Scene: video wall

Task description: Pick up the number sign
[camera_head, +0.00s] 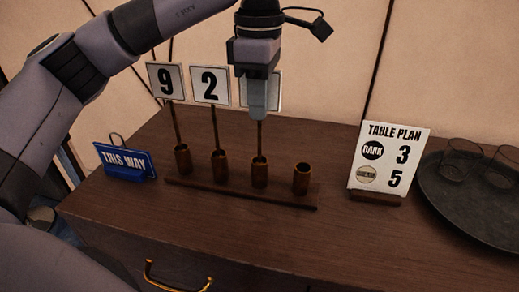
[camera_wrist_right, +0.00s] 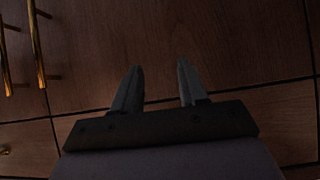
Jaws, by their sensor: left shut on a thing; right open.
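Number signs on thin brass rods stand in brass cups on a dark wooden rack (camera_head: 240,193). The sign 9 (camera_head: 166,81) is in the leftmost cup and the sign 2 (camera_head: 210,86) in the second. A third white sign (camera_head: 273,92) is mostly hidden behind my left gripper (camera_head: 257,112), which is shut on it from above; its number cannot be read. Its rod runs down to the third cup (camera_head: 259,172). The fourth cup (camera_head: 302,179) is empty. In the right wrist view my right gripper (camera_wrist_right: 157,85) is open and empty, facing wooden drawer fronts.
A table plan card (camera_head: 389,157) reading dark 3 and another 5 stands right of the rack. A dark round tray (camera_head: 470,222) with glasses is at the far right. A blue THIS WAY sign (camera_head: 126,162) is at left. The front counter is clear.

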